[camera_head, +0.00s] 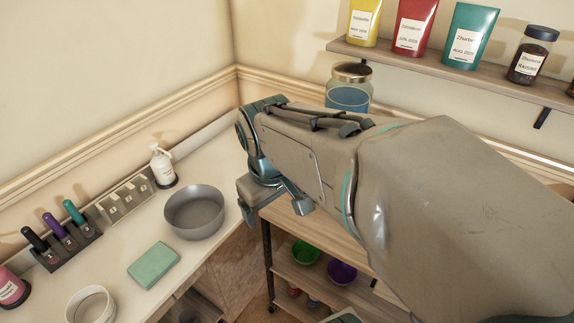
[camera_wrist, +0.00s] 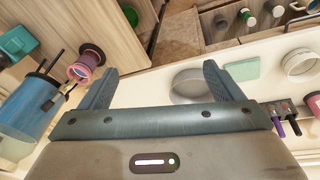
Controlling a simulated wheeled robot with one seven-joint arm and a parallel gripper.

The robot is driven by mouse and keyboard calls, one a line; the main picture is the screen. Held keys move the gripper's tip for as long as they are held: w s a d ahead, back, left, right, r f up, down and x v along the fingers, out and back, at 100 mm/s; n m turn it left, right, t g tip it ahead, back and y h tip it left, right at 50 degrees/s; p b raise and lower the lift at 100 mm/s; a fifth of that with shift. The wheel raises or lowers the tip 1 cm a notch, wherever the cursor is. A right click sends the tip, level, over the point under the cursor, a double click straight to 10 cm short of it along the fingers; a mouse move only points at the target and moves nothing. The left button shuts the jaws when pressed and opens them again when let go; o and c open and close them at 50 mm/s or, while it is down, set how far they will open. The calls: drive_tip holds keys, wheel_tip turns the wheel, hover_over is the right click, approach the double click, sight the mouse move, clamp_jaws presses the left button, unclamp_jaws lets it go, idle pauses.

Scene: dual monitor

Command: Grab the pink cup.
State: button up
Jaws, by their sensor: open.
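In the head view I see no certain pink cup; my arm hides part of the wooden cart. My gripper (camera_head: 272,207) is open and empty, above the cart's near corner. In the wrist view its fingers (camera_wrist: 156,84) are wide apart, with nothing between them, and the pink item lies outside them.
A grey bowl (camera_head: 194,212), green sponge (camera_head: 153,265) and white cup (camera_head: 91,304) stand on the left counter. A pink labelled bottle (camera_head: 12,288) is at its left end. A blue jar (camera_head: 348,95) stands behind my arm.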

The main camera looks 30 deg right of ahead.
drive_tip(key=w+d+f+n+g+h+b, duration=0.25)
drive_tip(key=w+d+n, duration=0.35)
drive_tip(key=w+d, duration=0.5)
drive_tip(key=w+d+f+n+g+h+b, duration=0.1)
drive_tip(key=w+d+f+n+b, duration=0.2)
drive_tip(key=w+d+n, duration=0.7)
drive_tip(key=f+m, duration=0.1)
drive_tip(key=f, duration=0.1)
drive_tip(key=w+d+f+m, duration=0.1)
drive_tip(key=f, duration=0.2)
drive_tip(key=f+m, duration=0.1)
drive_tip(key=f, duration=0.1)
drive_tip(key=shift+w+d+f+b, duration=0.25)
drive_tip(key=shift+w+f+b, duration=0.05)
drive_tip(key=shift+w, duration=0.05)
drive_tip(key=shift+x, duration=2.9)
drive_tip(key=shift+w, duration=0.15)
drive_tip(key=c, duration=1.8)
drive_tip(key=shift+o, duration=0.2)
drive_tip(key=shift+r, duration=0.1)
drive_tip(key=shift+r, duration=0.1)
